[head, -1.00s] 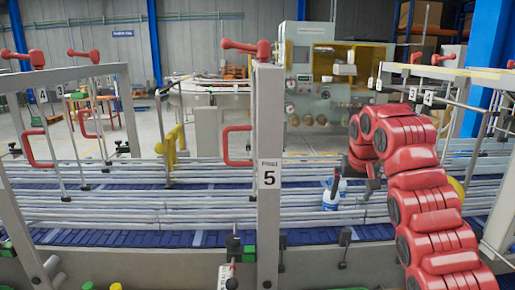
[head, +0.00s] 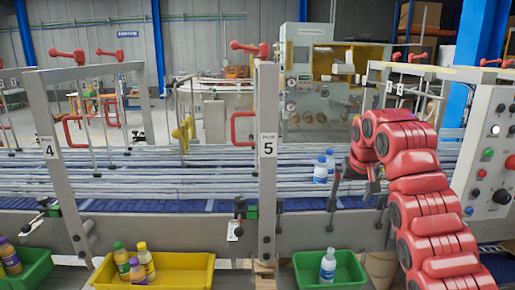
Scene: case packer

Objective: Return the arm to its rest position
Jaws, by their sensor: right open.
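My right arm (head: 412,185) comes in from the right, red and bent. It is raised, and its wrist points down in front of the conveyor. My right gripper (head: 356,184) is dark, open and seems empty. It hangs just right of two white-and-blue bottles (head: 320,172) that stand on the conveyor (head: 180,190). The gap in depth between gripper and bottles is hard to tell. My left arm and left gripper are out of view.
A green bin (head: 352,282) with one bottle (head: 328,264) sits below the gripper. A yellow bin (head: 195,262) and another green bin (head: 38,272) hold bottles further left. A grey post marked 5 (head: 267,180) and a control panel (head: 492,150) flank the arm.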

